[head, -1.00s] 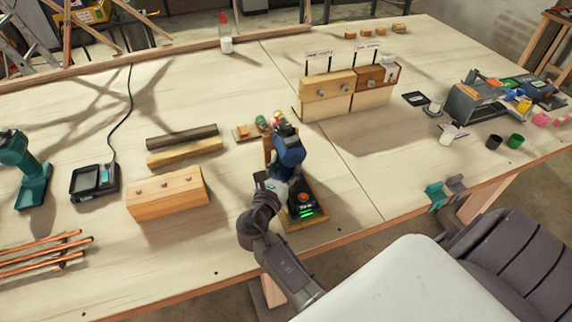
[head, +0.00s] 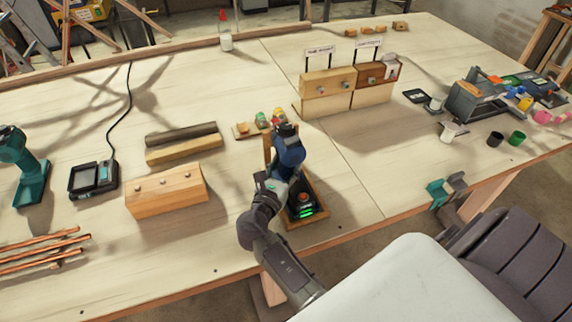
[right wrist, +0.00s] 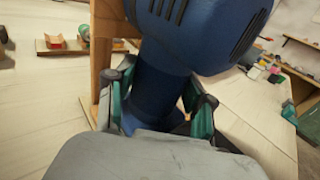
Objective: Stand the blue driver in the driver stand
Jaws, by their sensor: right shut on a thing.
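The blue driver (head: 289,153) stands about upright, its dark battery base with green lights at the bottom. The driver stand (head: 319,197) is a low wooden tray with a back board, near the table's front edge. The driver's base appears within the tray's low walls; I cannot tell whether it rests on the floor. My right gripper (head: 274,186) is shut on the driver's handle. In the right wrist view the gripper (right wrist: 160,105) has its fingers on both sides of the blue handle (right wrist: 157,92), beside the wooden back board (right wrist: 104,50). My left gripper is not in view.
A teal driver (head: 24,170), a charger (head: 94,180) and a drilled wooden block (head: 166,192) stand to the left. Copper pipes (head: 40,252) lie at the front left. Small coloured items (head: 263,120) sit behind the stand.

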